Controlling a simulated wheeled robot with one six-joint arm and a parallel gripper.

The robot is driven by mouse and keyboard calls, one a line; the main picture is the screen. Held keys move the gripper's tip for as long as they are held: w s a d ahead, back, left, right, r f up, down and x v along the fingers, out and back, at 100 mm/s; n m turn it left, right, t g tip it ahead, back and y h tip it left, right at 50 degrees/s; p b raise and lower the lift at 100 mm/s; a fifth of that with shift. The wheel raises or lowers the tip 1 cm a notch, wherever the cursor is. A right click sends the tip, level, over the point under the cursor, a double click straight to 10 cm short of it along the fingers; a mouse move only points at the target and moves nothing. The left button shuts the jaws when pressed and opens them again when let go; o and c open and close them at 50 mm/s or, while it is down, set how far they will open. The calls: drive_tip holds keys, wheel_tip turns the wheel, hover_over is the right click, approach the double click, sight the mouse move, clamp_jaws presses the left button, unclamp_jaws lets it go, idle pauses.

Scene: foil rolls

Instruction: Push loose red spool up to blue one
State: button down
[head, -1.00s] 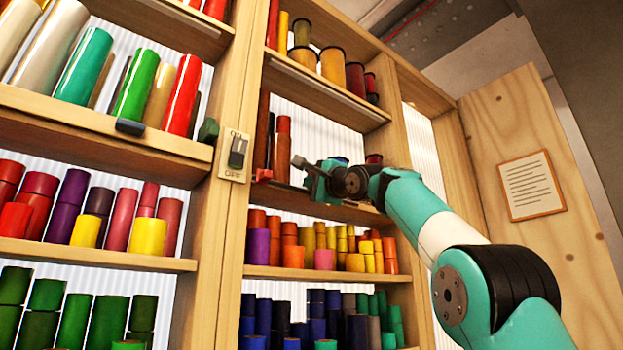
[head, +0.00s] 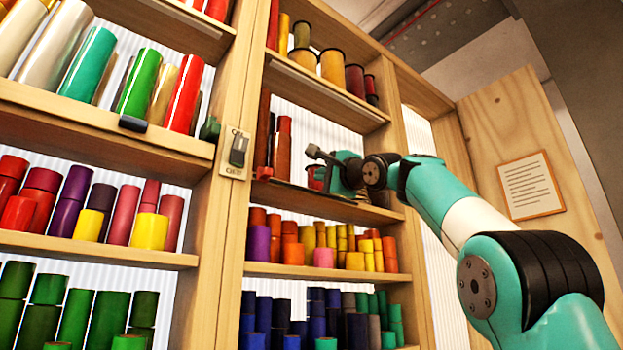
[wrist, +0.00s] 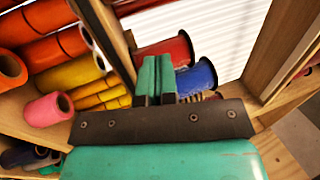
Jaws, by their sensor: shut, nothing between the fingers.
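In the head view, a bit of the red spool (head: 316,175) shows left of my gripper (head: 338,178); the blue spool is hidden behind my gripper there.
Brown-red rolls (head: 282,145) stand at the left of the same shelf (head: 350,211). Orange, yellow and pink rolls (wrist: 48,109) fill the shelf below.

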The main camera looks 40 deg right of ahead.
drive_tip(key=b+v, duration=0.2)
drive_tip(key=v, duration=0.3)
idle(0.5)
idle(0.5)
